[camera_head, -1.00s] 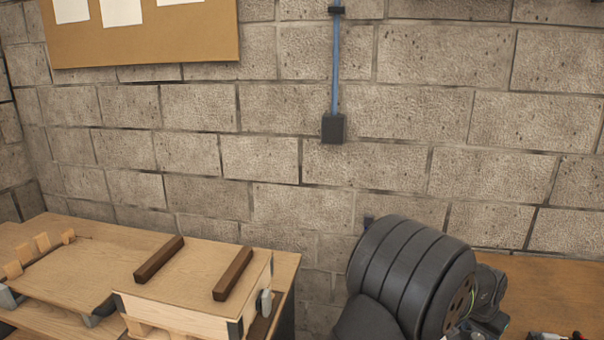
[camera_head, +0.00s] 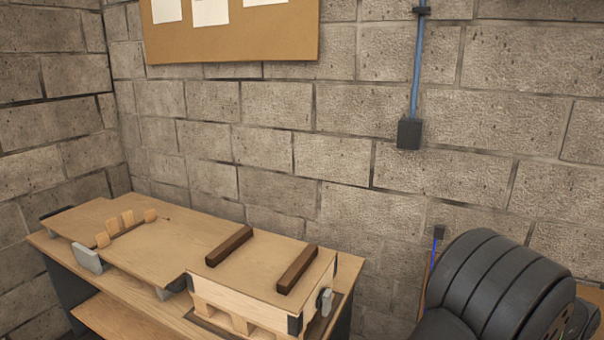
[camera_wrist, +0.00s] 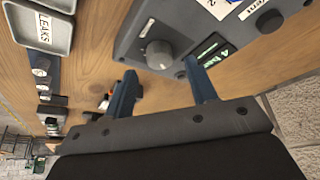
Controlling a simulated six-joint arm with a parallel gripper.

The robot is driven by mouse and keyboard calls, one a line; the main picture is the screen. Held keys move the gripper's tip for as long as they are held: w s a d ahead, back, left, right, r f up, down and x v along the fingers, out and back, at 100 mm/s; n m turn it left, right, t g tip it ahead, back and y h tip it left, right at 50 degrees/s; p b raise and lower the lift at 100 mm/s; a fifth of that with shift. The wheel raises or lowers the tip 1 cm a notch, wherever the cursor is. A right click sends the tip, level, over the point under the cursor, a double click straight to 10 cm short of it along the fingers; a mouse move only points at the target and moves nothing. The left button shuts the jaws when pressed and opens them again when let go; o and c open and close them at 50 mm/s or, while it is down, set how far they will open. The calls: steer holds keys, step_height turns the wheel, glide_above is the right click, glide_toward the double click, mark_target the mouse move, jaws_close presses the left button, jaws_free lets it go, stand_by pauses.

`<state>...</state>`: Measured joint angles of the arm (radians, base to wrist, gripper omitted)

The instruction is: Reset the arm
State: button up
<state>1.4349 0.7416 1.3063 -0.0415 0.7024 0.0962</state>
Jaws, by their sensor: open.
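My gripper (camera_wrist: 163,88) shows in the wrist view with its two blue-grey fingers apart and nothing between them. Beyond the fingertips is a grey control box (camera_wrist: 185,35) with a knob and a small dark display. I cannot tell how far the fingers are from the box. In the head view, a large black ribbed part of my arm stands at the lower right. My gripper is not in the head view.
In the head view, a wooden bench (camera_head: 165,318) at the left holds a wooden box with two dark bars (camera_head: 230,245). A block wall (camera_head: 270,150) stands behind. The wrist view shows grey trays (camera_wrist: 40,25), one labelled LEAKS, on a wooden surface (camera_wrist: 100,40).

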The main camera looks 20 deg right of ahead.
steer(key=v, duration=1.4)
steer(key=x, duration=1.7)
steer(key=shift+d+f, duration=0.1)
steer(key=shift+s+n, duration=0.1)
steer(key=shift+n, duration=0.2)
steer(key=shift+s+n+t+y, duration=0.15)
steer(key=shift+n+t, duration=0.35)
steer(key=shift+n, duration=0.8)
steer(key=shift+n+t+y, duration=0.25)
steer(key=shift+n+t, duration=0.25)
steer(key=shift+n, duration=0.8)
steer(key=v, duration=1.5)
steer(key=w+a+r+m+g, duration=0.2)
steer(key=w+m, duration=0.1)
steer(key=m, duration=0.3)
steer(key=shift+h, duration=0.5)
steer(key=x, duration=1.7)
steer(key=shift+a, duration=0.1)
